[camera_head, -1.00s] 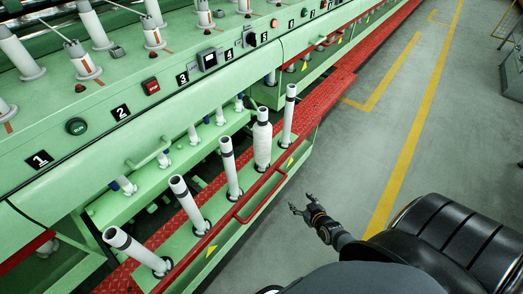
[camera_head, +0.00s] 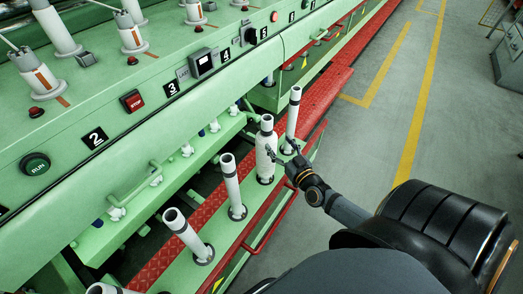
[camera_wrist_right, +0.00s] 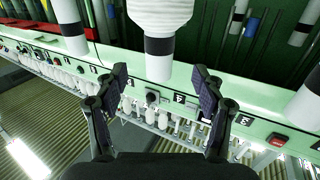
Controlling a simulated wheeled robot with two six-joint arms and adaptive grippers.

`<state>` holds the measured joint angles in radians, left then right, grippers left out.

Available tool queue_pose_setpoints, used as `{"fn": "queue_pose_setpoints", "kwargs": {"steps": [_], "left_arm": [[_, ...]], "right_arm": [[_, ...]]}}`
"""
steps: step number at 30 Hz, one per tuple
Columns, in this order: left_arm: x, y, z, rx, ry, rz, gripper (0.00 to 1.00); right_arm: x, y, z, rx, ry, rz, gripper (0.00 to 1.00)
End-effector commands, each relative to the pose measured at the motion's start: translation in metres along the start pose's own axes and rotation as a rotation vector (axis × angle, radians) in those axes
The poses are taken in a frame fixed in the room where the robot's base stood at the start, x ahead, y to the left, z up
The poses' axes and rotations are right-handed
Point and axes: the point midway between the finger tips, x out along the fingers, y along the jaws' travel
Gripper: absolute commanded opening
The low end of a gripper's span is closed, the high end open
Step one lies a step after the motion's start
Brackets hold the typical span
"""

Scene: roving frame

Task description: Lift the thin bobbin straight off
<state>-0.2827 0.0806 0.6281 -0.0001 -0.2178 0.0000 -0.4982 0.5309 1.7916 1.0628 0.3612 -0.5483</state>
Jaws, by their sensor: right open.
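The bobbin (camera_head: 266,150) wound with white yarn stands upright on the green rail, between bare tubes with dark bands. My right gripper (camera_head: 281,149) is open beside it on its right, with the fingers reaching towards its side. In the right wrist view the picture is upside down; the bobbin's wound body (camera_wrist_right: 166,14) and its dark-banded tube end lie across the gap between the open fingers (camera_wrist_right: 162,76). Nothing is held, and I cannot tell whether a finger touches the bobbin. My left gripper is out of view.
A bare tube (camera_head: 293,118) stands close behind my right gripper, and another (camera_head: 231,186) stands nearer on the rail. A red bar (camera_head: 268,222) runs along the rail's outer edge. The green machine (camera_head: 150,130) rises behind.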

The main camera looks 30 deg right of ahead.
Motion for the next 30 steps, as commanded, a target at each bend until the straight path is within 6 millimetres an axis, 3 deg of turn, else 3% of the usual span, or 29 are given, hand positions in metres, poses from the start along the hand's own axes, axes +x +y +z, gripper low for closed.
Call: {"fn": "queue_pose_setpoints", "kwargs": {"steps": [6, 9, 15, 18, 24, 30], "left_arm": [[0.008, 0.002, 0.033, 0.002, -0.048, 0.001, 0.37], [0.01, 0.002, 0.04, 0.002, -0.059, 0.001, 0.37], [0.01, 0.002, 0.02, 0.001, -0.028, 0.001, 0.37], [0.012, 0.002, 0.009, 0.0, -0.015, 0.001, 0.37], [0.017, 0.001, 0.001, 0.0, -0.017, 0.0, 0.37], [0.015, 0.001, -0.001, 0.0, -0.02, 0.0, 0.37]], "right_arm": [[0.035, 0.0, 0.001, 0.003, 0.004, 0.002, 0.69], [0.047, 0.0, 0.0, 0.001, 0.002, 0.001, 0.69], [0.054, 0.0, -0.001, 0.0, -0.001, 0.0, 0.69], [0.068, 0.001, -0.006, 0.002, 0.003, 0.001, 0.69], [0.099, 0.001, -0.008, 0.001, 0.001, 0.002, 0.69], [0.104, 0.001, -0.009, 0.001, -0.002, 0.0, 0.69]]}}
